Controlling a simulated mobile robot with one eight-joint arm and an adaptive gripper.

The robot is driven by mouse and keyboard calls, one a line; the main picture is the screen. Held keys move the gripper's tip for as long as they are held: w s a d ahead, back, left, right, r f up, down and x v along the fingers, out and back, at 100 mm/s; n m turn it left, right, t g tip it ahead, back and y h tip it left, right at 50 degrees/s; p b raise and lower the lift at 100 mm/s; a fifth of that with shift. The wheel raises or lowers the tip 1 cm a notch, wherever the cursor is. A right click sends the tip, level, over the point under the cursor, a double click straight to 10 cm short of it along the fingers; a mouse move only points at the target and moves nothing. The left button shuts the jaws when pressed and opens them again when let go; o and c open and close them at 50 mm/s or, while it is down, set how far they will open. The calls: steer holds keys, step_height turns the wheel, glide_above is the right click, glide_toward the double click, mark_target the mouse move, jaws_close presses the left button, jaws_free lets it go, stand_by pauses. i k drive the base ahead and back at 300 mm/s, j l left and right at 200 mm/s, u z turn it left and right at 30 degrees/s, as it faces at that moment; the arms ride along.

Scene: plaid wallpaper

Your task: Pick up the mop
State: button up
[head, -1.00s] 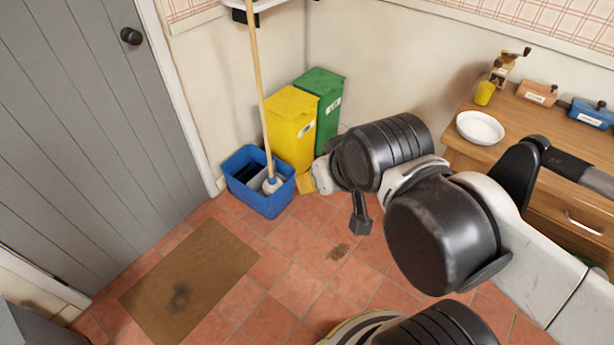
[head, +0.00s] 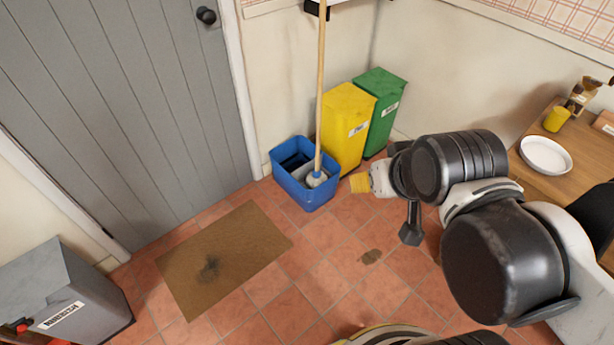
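The mop (head: 320,95) stands nearly upright in a blue bucket (head: 318,200) on the tiled floor. Its long wooden handle runs up past the top edge of the head view, and its pale head rests inside the bucket. My arm reaches in from the right. My gripper (head: 411,226) is mostly hidden behind the arm links; only a dark finger-like part shows, to the right of the bucket and apart from the mop. Whether it is open or shut does not show.
A yellow bin (head: 346,125) and a green bin (head: 384,110) stand behind the bucket. A brown mat (head: 228,260) lies before the grey door (head: 110,110). A grey box (head: 65,295) stands lower left. A wooden counter (head: 565,175) with a white plate (head: 545,155) is at right.

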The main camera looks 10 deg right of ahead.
mark_target(316, 178)
steer(key=i+j+z, duration=0.1)
steer(key=i, duration=0.35)
steer(key=i+j+z, duration=0.1)
steer(key=i, duration=0.3)
